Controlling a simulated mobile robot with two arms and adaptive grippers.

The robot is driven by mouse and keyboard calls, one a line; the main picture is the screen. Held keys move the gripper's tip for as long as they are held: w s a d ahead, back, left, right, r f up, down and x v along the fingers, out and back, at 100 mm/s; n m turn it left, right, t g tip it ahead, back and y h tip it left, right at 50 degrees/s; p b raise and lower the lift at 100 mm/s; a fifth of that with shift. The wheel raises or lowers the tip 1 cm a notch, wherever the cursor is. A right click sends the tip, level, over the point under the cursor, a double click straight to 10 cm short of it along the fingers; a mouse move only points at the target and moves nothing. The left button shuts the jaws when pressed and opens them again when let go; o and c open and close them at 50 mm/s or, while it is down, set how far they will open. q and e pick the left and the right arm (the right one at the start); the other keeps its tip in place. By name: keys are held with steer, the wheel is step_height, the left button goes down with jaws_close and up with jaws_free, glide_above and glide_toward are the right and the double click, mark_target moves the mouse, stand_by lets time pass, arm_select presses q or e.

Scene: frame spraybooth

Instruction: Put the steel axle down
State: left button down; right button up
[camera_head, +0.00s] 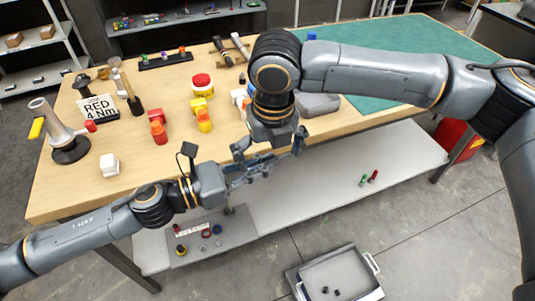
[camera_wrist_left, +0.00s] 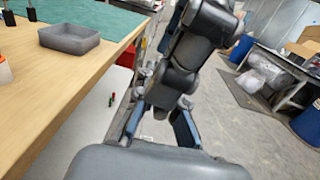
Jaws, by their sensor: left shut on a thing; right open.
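My left gripper (camera_head: 262,171) is held out in front of the table's front edge, above the lower shelf. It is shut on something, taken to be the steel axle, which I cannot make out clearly. In the left wrist view my left gripper (camera_wrist_left: 160,126) shows its two blue-padded fingers with a space between them. My right gripper (camera_head: 270,150) is open, pointing down just above and beside the left one, so the two nearly overlap. It also shows in the left wrist view (camera_wrist_left: 165,92). Whether the right fingers touch the axle cannot be told.
The wooden table (camera_head: 135,190) carries a white block (camera_head: 109,165), red and yellow parts, a "RED 4 Nm" sign (camera_head: 97,107) and a grey tray (camera_head: 318,104). A green mat (camera_head: 440,50) covers its far right. The lower shelf (camera_head: 330,175) is mostly clear. A metal tray (camera_head: 335,275) lies on the floor.

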arm_select(q)
steer(key=shift+f, duration=0.2)
arm_select(e)
steer(key=shift+s+a+r, duration=0.1)
steer(key=shift+s+a, duration=0.05)
steer(key=shift+a, duration=0.05)
stand_by(0.4)
